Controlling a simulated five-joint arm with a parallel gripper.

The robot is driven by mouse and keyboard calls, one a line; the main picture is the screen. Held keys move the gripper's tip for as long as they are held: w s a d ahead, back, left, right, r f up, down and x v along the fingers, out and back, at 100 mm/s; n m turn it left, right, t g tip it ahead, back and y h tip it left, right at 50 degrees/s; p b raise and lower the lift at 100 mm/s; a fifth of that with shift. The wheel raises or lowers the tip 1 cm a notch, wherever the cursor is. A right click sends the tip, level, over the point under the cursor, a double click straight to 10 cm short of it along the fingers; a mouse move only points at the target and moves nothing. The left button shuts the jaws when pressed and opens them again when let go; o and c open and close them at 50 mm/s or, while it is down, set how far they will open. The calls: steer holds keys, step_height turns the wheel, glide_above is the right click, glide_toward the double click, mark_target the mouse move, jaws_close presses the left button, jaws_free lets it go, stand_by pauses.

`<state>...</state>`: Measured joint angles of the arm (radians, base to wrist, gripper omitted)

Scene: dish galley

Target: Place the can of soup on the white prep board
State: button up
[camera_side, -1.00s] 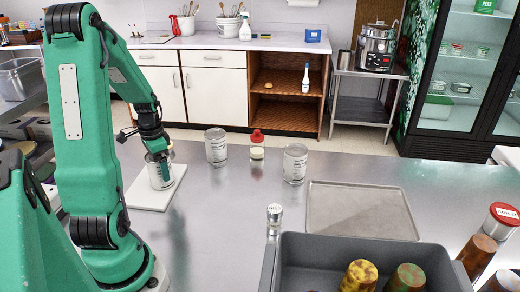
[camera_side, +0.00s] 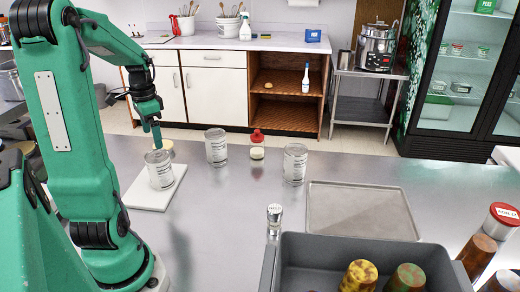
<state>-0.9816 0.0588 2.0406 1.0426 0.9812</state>
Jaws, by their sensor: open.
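A red-lidded jar (camera_side: 257,146) stands between the two other cans. A shaker (camera_side: 274,217), a flat grey tray (camera_side: 361,213) and a grey bin (camera_side: 370,248) holding cups are at the right. The table's middle is clear.

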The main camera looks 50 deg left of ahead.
steer(key=shift+r, duration=0.1)
stand_by(0.5)
steer(key=w+d+r+t, duration=0.1)
steer(key=d+r+t, duration=0.1)
steer(key=d, duration=1.3)
steer(key=w+d+r+t, duration=0.1)
steer(key=d+r+t, duration=0.2)
steer(key=d, duration=1.1)
steer(key=shift+w+d+r+t, duration=0.3)
steer(key=shift+d+r, duration=0.1)
steer(key=shift+r, duration=0.45)
